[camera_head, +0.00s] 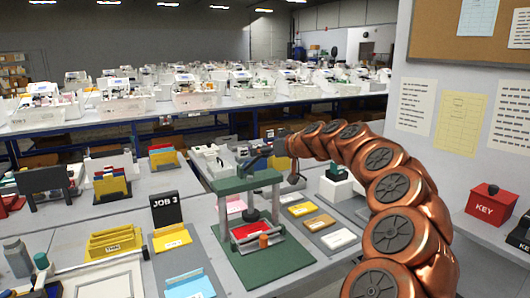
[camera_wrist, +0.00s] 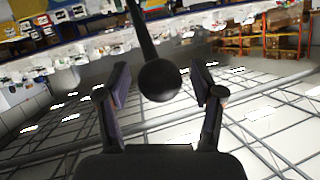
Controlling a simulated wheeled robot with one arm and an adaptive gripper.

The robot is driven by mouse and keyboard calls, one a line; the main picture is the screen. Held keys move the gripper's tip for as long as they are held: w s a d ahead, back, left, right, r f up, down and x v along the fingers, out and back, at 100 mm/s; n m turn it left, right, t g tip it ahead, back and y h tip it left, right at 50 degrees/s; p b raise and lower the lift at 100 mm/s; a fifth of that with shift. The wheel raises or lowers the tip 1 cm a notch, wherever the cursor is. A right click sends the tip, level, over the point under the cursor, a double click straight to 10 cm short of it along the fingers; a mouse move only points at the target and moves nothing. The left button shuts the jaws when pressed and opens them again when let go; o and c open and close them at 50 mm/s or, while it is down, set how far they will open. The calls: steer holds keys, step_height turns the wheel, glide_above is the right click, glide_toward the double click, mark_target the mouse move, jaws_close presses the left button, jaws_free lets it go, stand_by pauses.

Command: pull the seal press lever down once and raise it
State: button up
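The green seal press (camera_head: 243,184) stands on the table in the head view, with two posts, a crossbeam and a green base. A black round part (camera_head: 250,215) sits under the beam above a red piece. In the wrist view, the lever's black ball knob (camera_wrist: 158,80) on a dark rod lies between the fingers of my gripper (camera_wrist: 160,88). The fingers are apart, with a visible gap on each side of the knob. In the head view my gripper (camera_head: 258,156) is dark and small, just above the press beam; the lever there is hard to make out.
A small orange cylinder (camera_head: 263,241) stands on the press base. Colored card trays (camera_head: 319,222) lie to the right, and a JOB 3 sign (camera_head: 167,209) and yellow bin (camera_head: 115,242) to the left. A red KEY box (camera_head: 490,203) is at far right.

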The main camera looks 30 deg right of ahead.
jaws_close()
stand_by(0.3)
steer(key=shift+f+b, duration=0.15)
steer(key=shift+b, duration=0.2)
